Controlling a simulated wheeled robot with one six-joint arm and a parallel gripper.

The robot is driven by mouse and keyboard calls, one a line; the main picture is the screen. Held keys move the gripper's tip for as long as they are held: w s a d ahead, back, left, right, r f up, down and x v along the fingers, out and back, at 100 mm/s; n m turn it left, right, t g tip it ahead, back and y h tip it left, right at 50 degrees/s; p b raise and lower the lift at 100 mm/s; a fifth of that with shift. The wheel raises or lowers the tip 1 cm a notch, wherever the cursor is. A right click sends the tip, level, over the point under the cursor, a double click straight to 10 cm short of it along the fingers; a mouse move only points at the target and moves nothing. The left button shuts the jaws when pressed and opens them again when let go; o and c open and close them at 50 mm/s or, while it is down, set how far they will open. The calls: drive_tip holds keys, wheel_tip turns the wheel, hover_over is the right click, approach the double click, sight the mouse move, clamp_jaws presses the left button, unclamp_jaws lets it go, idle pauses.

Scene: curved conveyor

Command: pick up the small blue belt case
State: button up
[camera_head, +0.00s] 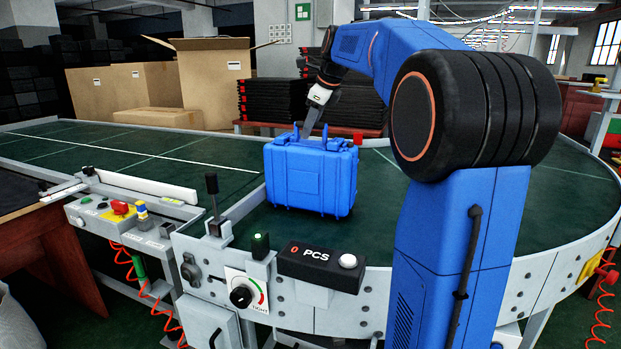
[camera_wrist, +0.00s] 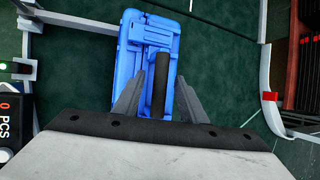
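The small blue belt case (camera_head: 308,181) stands upright on the green conveyor belt, left of my arm in the head view. In the wrist view I look down on its top (camera_wrist: 148,35). My gripper (camera_head: 306,136) points down at the case's top edge. In the wrist view my gripper (camera_wrist: 160,78) has its two grey fingers spread apart, with a dark bar between them. The bar looks like the case's handle, but I cannot tell for sure. Whether the fingers touch the case is unclear.
The curved green conveyor (camera_head: 190,160) is clear around the case. A control box with a "0 PCS" display (camera_head: 321,265) and a black lever (camera_head: 213,196) stand at its near edge. Cardboard boxes (camera_head: 215,85) and stacked black cases (camera_head: 272,99) are behind.

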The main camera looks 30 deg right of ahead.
drive_tip(key=shift+w+f, duration=0.15)
drive_tip(key=shift+f, duration=0.05)
clamp_jaws()
drive_tip(key=shift+r, duration=0.1)
idle(1.2)
